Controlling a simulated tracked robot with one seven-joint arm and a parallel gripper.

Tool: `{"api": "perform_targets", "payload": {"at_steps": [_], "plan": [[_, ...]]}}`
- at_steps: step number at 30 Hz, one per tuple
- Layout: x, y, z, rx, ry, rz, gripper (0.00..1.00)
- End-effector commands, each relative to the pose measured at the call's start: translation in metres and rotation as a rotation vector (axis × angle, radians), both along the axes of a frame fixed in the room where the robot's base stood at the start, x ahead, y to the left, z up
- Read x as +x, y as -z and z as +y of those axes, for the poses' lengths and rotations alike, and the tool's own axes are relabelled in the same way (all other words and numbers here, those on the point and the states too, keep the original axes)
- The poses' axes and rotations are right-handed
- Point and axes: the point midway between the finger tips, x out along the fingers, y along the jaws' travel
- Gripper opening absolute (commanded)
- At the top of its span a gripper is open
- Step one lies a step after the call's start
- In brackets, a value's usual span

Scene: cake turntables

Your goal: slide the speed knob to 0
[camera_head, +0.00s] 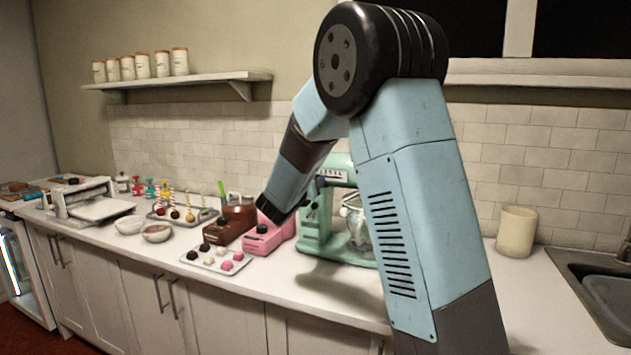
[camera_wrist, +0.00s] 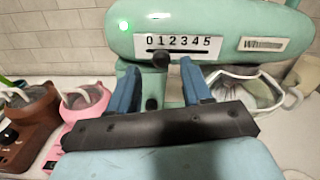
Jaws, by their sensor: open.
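The mint-green stand mixer (camera_wrist: 225,22) fills the top of the wrist view. Its white scale plate (camera_wrist: 180,43) reads 0 to 5 above a dark slot. A dark speed knob (camera_wrist: 160,57) sits at the slot, about under the 1. My gripper (camera_wrist: 160,72) is open, its two blue fingers apart, one on each side of the knob's line and just below the plate. I cannot tell whether either finger touches the knob. In the head view the mixer (camera_head: 312,222) stands on the counter, partly behind my arm, and the knob is hidden.
The mixer's bowl (camera_wrist: 245,92) is right of the fingers. A second dark knob (camera_wrist: 152,103) sits lower on the mixer. A pink machine (camera_head: 262,238) and a brown one (camera_head: 236,216) stand left of it. A tray of sweets (camera_head: 205,262) lies in front.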

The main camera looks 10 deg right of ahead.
Motion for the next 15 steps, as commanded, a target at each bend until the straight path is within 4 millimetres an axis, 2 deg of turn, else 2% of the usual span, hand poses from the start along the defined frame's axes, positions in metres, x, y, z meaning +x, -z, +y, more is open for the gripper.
{"api": "perform_targets", "payload": {"at_steps": [6, 15], "plan": [[0.024, 0.0, -0.018, 0.0, 0.001, 0.001, 0.49], [0.034, 0.0, -0.026, 0.0, 0.001, 0.001, 0.49]]}}
